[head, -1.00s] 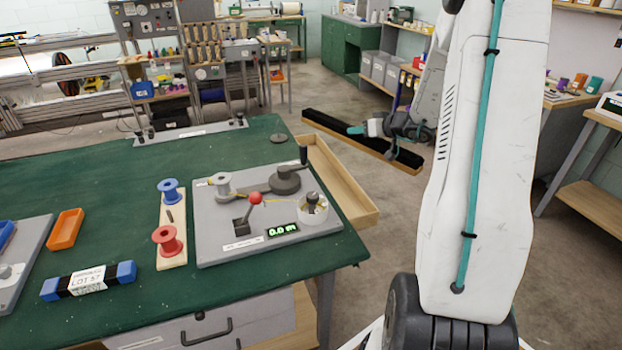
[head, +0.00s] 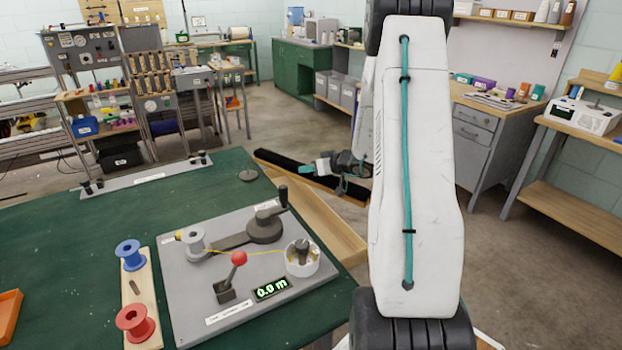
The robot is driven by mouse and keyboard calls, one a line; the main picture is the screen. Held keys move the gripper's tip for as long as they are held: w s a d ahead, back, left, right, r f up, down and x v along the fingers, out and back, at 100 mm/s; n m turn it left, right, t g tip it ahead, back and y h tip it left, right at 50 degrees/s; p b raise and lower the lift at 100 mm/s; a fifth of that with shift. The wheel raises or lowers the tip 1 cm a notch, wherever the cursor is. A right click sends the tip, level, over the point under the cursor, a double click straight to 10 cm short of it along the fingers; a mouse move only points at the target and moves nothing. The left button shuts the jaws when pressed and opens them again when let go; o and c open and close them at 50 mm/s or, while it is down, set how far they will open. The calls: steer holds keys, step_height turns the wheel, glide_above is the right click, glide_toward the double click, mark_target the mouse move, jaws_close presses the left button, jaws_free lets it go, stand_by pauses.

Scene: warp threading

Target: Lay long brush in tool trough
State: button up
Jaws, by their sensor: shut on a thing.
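The long brush (head: 283,162) has black bristles and a wooden strip along its edge. It is held level beyond the far right side of the green table. My gripper (head: 309,169), with teal fingertips, is shut on the brush near its middle; the fingers partly hide it and the exact contact is small. The tool trough (head: 322,222) is a long, shallow wooden tray along the table's right edge. Its inside looks bare where it shows. The brush appears just past the trough's far end; its height above it cannot be told.
On the green table (head: 90,235), a grey winding board (head: 185,285) carries a crank, a red-knobbed lever (head: 239,258) and spools, close beside the trough. A workbench with drawers (head: 480,145) stands at the right. The floor right of the trough looks open.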

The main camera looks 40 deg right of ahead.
mark_target(312, 178)
steer(key=shift+f, duration=1.5)
steer(key=shift+f, duration=0.3)
steer(key=shift+f, duration=0.15)
steer(key=o, duration=1.2)
